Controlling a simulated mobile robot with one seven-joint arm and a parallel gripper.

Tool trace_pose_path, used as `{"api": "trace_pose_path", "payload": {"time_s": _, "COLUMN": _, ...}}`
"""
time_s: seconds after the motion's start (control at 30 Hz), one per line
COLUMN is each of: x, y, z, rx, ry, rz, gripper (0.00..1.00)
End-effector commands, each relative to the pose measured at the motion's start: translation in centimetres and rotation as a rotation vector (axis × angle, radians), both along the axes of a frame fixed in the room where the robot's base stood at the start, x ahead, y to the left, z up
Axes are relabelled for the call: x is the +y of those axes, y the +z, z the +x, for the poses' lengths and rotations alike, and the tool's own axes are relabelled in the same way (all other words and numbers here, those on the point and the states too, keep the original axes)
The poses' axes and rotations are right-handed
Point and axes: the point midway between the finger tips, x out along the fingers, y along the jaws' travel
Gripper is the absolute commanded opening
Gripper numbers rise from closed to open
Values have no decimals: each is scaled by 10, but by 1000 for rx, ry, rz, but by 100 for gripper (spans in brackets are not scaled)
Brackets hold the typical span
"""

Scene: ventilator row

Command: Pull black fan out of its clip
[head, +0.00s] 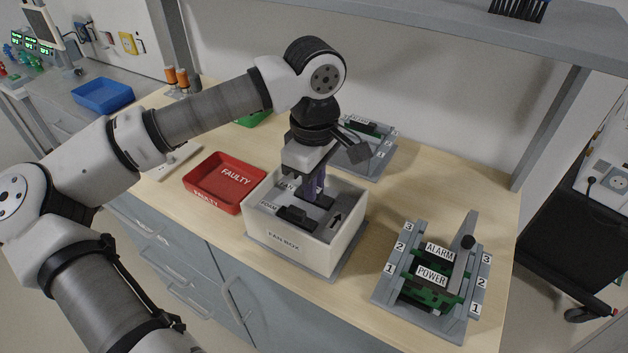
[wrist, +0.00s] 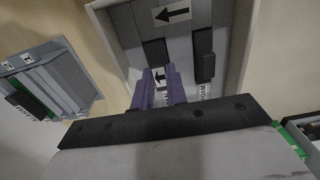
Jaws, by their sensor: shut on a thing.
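The white box labelled FAN BOX (head: 285,241) stands on the bench with grey slots inside. My gripper (head: 315,190) reaches straight down into it with its purple fingers, which also show in the wrist view (wrist: 161,88). The fingers are shut on the black fan (head: 324,203), which sits low in the box and is mostly hidden by them. I cannot see its clip clearly or tell whether the fan has lifted. Another black block (head: 295,216) lies in the front slot by a white label, apart from the fingers.
A red FAULTY tray (head: 212,194) stands left of the box. A grey rack with ALARM and POWER cards (head: 431,275) and a lever stands at right. Another card rack (head: 370,158) is behind my gripper. A shelf (head: 450,22) hangs above the bench.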

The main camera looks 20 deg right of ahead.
Motion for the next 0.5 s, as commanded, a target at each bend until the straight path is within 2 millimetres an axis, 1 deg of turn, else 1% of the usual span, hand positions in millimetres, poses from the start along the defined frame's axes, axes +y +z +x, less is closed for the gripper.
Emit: {"api": "trace_pose_path", "payload": {"time_s": 0.5, "x": 0, "y": 4, "z": 0, "rx": -1, "ry": 0, "rz": -1, "gripper": 0}}
